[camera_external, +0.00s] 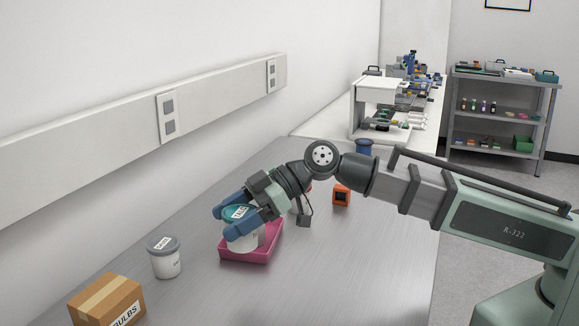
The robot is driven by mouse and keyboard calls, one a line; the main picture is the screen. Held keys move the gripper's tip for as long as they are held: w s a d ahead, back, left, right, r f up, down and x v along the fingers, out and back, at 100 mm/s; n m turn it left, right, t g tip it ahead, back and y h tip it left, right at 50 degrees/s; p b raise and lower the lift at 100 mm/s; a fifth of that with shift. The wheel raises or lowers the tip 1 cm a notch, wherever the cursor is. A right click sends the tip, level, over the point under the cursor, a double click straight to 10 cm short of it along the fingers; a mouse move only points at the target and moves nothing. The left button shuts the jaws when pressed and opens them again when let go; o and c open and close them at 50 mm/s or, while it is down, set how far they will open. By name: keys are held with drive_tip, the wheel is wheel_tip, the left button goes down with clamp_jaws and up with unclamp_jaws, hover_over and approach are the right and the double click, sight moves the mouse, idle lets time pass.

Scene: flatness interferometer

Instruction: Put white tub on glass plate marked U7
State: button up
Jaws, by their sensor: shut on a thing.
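A white tub (243,241) with a teal lid and a label on top is in the pink tray (250,258) or just above it; I cannot tell if it touches the tray floor. My gripper (229,221), with blue fingers, is shut on this tub near its lid. A second white tub (166,264) with a grey lid stands upright on the bench, left of the tray. I cannot make out a glass plate marked U7.
A cardboard box (97,303) marked BULBS stands at the front left. An orange block (341,195) and a blue spool-like object (364,147) are farther back. The grey bench (330,265) is clear right of the tray. A wall runs along the left.

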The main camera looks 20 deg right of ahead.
drive_tip(key=w+d, duration=0.3)
drive_tip(key=w, duration=1.2)
drive_tip(key=w+d+r+m+t, duration=0.1)
drive_tip(key=w+d, duration=1.1)
drive_tip(key=w, duration=0.4)
drive_tip(key=w+d, duration=1.2)
drive_tip(key=w, duration=0.3)
drive_tip(key=shift+a+f, duration=0.15)
drive_tip(key=shift+f, duration=2.2)
drive_tip(key=shift+a+f, duration=0.15)
drive_tip(key=shift+f, duration=2.2)
drive_tip(key=shift+f, duration=0.1)
drive_tip(key=o, duration=1.1)
drive_tip(key=shift+w, duration=0.1)
